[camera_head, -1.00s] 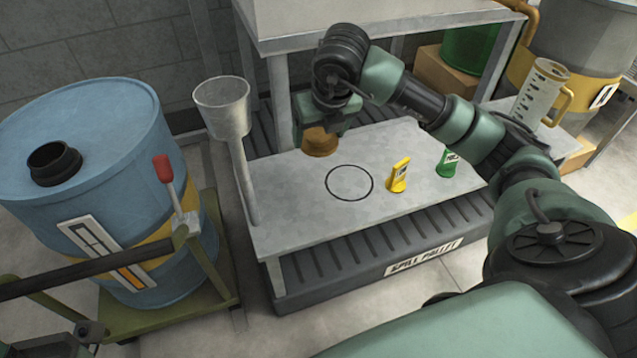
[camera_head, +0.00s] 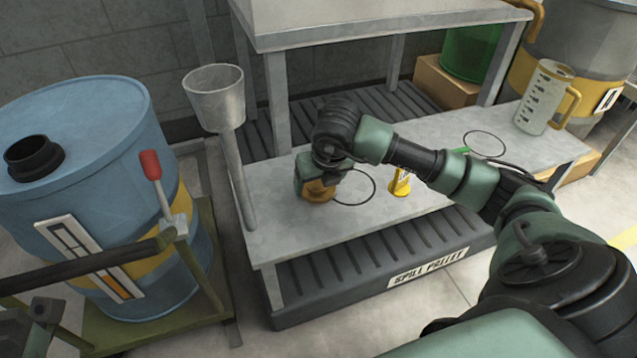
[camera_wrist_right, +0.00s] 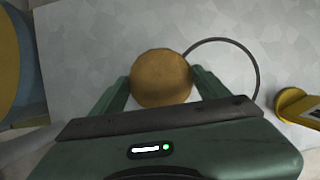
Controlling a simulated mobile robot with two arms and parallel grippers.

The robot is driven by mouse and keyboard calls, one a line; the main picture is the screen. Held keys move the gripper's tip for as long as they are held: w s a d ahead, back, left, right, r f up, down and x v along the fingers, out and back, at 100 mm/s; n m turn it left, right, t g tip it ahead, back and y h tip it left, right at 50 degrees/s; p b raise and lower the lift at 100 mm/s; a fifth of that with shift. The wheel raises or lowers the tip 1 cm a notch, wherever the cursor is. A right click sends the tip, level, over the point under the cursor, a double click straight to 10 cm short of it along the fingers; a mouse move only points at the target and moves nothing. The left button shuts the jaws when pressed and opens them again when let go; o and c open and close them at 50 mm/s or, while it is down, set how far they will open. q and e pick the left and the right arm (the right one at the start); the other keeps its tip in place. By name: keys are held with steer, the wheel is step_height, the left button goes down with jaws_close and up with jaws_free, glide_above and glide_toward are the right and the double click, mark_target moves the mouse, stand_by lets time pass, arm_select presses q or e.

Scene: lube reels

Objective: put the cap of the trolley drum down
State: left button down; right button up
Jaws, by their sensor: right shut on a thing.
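The cap (camera_head: 317,192) is a round brown-yellow piece. In the right wrist view the cap (camera_wrist_right: 161,78) sits between the two fingers of my right gripper (camera_wrist_right: 160,88), which is shut on it. In the head view my right gripper (camera_head: 318,182) points down at the grey bench (camera_head: 275,235). The cap is low at the bench top, left of a black drawn circle (camera_head: 370,199) and partly overlapping its edge in the view. I cannot tell whether it touches the surface. The blue trolley drum (camera_head: 95,130) stands at the left with a black open neck (camera_head: 35,158). My left gripper is not seen.
A yellow tag (camera_head: 401,184) stands right of the circle, partly behind my arm. A funnel (camera_head: 215,98) on a post rises at the bench's left end. A measuring jug (camera_head: 545,97) stands at the far right near another drawn circle (camera_head: 485,144).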

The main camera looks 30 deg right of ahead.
steer(key=shift+f, duration=0.1)
steer(key=o, duration=1.6)
steer(key=shift+c, duration=0.2)
